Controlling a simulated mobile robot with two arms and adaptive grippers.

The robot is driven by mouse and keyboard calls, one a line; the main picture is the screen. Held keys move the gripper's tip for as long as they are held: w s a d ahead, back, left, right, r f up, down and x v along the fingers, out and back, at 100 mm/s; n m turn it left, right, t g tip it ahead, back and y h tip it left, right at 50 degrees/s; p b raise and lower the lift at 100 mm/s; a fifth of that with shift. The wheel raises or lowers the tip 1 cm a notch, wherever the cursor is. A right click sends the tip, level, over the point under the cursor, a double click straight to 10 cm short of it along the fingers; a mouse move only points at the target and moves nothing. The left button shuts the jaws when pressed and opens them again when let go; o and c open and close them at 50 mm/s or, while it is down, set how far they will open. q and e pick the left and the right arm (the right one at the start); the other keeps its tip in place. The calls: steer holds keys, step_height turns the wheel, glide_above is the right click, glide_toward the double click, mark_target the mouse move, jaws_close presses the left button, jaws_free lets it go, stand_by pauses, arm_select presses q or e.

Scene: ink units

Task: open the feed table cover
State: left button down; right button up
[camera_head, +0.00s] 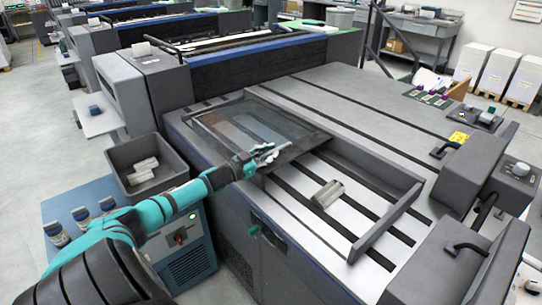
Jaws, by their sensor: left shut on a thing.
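The feed table cover (238,128) is a see-through panel in a dark frame, over the left part of the feed table (358,192). The right part of the table, with its dark strips, is uncovered. My left gripper (264,154) is at the cover's near edge, shut on the cover. The fingers are small here, and the exact grip point is partly hidden. My right gripper is out of view.
A grey metal block (327,193) lies on the uncovered table part. A grey bin (149,167) holding metallic pieces and several small jars (81,217) stand on a blue cabinet at left. Grey housings (467,178) border the table's right side.

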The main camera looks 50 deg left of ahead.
arm_select(q)
steer(key=c, duration=1.4)
jaws_free()
steer(key=shift+f, duration=0.1)
steer(key=shift+s+f, duration=0.35)
steer(key=shift+s, duration=0.05)
steer(key=s, duration=0.7)
steer(key=s+a, duration=0.1)
steer(key=s, duration=0.3)
steer(key=shift+r, duration=0.35)
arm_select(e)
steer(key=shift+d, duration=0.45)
